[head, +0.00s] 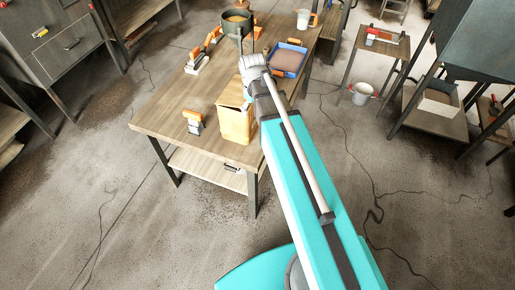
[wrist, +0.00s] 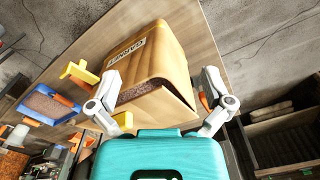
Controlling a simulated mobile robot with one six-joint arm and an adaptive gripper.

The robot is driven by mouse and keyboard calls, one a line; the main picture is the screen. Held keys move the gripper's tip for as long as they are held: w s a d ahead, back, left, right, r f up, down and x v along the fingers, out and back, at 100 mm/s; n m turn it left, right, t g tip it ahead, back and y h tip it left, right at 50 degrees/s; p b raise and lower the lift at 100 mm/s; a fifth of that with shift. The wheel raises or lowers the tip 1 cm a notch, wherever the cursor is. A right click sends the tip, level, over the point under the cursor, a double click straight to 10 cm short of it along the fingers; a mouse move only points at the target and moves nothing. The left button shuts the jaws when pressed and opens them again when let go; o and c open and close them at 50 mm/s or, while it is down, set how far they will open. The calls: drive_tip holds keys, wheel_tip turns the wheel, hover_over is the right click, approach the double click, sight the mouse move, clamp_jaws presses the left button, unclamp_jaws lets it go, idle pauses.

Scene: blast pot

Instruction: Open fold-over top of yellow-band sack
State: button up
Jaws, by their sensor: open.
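A tan-yellow sack (head: 235,124) stands near the front edge of the wooden table in the head view. The wrist view shows the sack (wrist: 155,60) with a "GARNET" label on its side. Dark brown grain shows at its mouth, and a flap of the top stands out toward the right finger. My gripper (wrist: 161,78) is open, with one finger on each side of the sack's top. I cannot tell whether either finger touches it.
On the table (head: 160,115) are an orange-and-white tool (head: 193,121) left of the sack, a blue tray (head: 288,58) of brown grain, a green pot (head: 236,23) and a white cup (head: 303,18). A small side table (head: 378,45) and a white bucket (head: 361,93) stand right.

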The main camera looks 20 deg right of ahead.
drive_tip(key=s+a+f+m+b, duration=0.1)
drive_tip(key=s+f+m+b, duration=0.3)
drive_tip(key=s+f+b, duration=0.3)
drive_tip(key=s+f, duration=0.1)
drive_tip(key=s, duration=0.1)
drive_tip(key=shift+s+a+f+b, duration=0.2)
drive_tip(key=shift+s+f+b, duration=0.1)
drive_tip(key=shift+b, duration=0.1)
drive_tip(key=shift+r, duration=0.1)
drive_tip(key=shift+r, duration=0.15)
drive_tip(key=c, duration=0.4)
drive_tip(key=shift+r+p, duration=0.65)
drive_tip(key=shift+p, duration=0.15)
drive_tip(key=c, duration=0.5)
wheel_tip(320, 180, up, 4)
drive_tip(key=p, duration=0.4)
clamp_jaws()
wheel_tip(320, 180, up, 11)
drive_tip(key=p, duration=1.1)
drive_tip(key=shift+r, duration=0.2)
drive_tip(key=shift+a, duration=0.1)
